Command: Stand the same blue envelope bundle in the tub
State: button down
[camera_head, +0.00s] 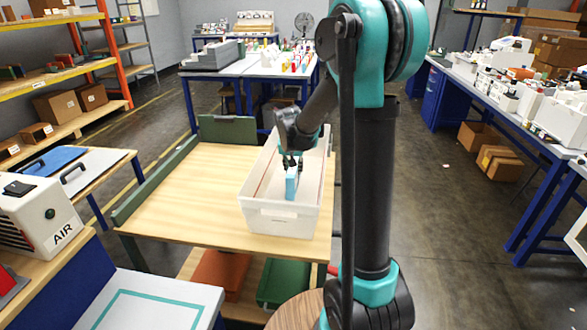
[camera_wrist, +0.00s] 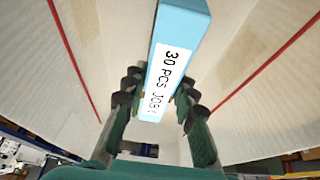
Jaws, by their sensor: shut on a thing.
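The blue envelope bundle (camera_head: 291,184) is held upright inside the white tub (camera_head: 283,222), with its lower end down in the tub. In the wrist view the bundle (camera_wrist: 181,24) shows a white label reading "30 PCS" and more text. My gripper (camera_head: 292,160) reaches into the tub from above and is shut on the bundle, with fingers on both sides of it in the wrist view (camera_wrist: 160,95). I cannot tell whether the bundle touches the tub floor. No other contents show in the tub.
The tub stands on a wooden table (camera_head: 190,187) with green raised edges (camera_head: 155,180); the tabletop left of the tub is clear. Orange (camera_head: 220,270) and green (camera_head: 284,280) bins sit below. A white AIR unit (camera_head: 38,215) stands at left.

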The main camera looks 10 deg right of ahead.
jog(key=shift+f, duration=0.15)
jog(key=c, duration=1.2)
grip_release()
jog(key=v, duration=1.2)
jog(key=shift+s, duration=0.15)
